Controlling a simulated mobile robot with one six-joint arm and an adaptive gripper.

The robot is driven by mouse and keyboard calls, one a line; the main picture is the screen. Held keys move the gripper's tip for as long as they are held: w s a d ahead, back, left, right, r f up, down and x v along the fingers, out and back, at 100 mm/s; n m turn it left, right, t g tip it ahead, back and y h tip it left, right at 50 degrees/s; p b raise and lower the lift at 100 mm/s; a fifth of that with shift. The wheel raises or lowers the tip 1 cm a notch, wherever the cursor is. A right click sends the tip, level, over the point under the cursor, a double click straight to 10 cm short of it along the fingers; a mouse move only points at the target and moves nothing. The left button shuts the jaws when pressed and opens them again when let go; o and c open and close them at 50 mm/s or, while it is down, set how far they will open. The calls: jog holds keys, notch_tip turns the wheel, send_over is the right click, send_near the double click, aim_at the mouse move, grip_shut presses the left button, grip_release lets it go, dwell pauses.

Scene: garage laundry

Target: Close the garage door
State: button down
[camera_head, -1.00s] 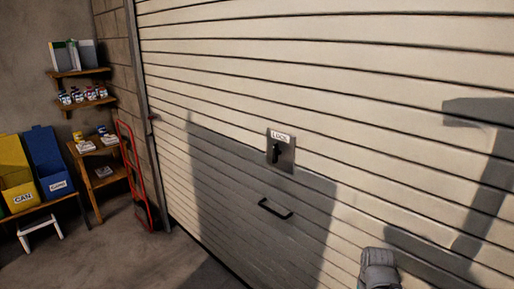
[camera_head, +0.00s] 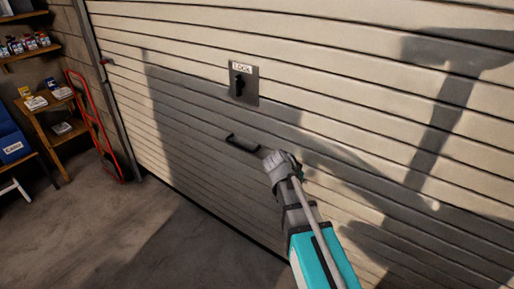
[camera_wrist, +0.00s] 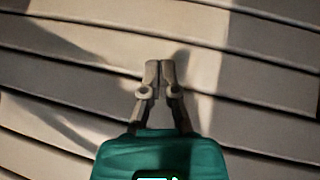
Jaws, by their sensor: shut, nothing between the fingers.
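The garage door (camera_head: 200,120) is a wide cream panel of horizontal slats, and its lower edge appears to meet the floor. A dark bar handle (camera_head: 242,144) sits low on it. Above the handle is a grey lock plate (camera_head: 244,84) with a black lever and a label reading "LOCK". My gripper (camera_head: 270,158) is just right of the handle in the head view; whether it touches the door is unclear. In the wrist view my gripper (camera_wrist: 159,66) is shut and empty, with door slats behind it. The handle and lock are not visible in that view.
A red hand truck (camera_head: 95,125) leans by the door's left frame. Left of it stand a wooden shelf (camera_head: 52,115) with small items and a blue bin (camera_head: 12,148). The concrete floor (camera_head: 120,230) in front of the door is clear.

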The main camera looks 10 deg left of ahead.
jog(key=w+a+r+m+t+h+b, duration=0.1)
jog(key=w+a+r+t, duration=0.1)
jog(key=w+a, duration=0.3)
jog(key=w+a+r+m+t+b, duration=0.1)
jog(key=w+a+r+t, duration=0.15)
jog(key=a, duration=0.45)
jog(key=t, duration=0.4)
send_near(260, 144)
notch_tip(260, 144, up, 5)
jog(key=s, duration=0.3)
jog(key=shift+w+a+r+m, duration=0.15)
jog(key=shift+w+m, duration=0.05)
jog(key=shift+m, duration=0.1)
jog(key=shift+w, duration=0.1)
jog(key=b+x, duration=0.1)
jog(key=x, duration=0.2)
jog(key=b+x, duration=0.1)
jog(key=x, duration=0.2)
jog(key=b+x, duration=0.1)
jog(key=x, duration=0.3)
jog(key=shift+f, duration=0.4)
jog(key=shift+w+a+f+b, duration=0.1)
jog(key=shift+a+f+b, duration=0.1)
jog(key=shift+f+b, duration=0.7)
jog(key=shift+a+f+b, duration=0.15)
jog(key=shift+f+b, duration=0.6)
jog(key=shift+b, duration=0.15)
jog(key=shift+f, duration=0.2)
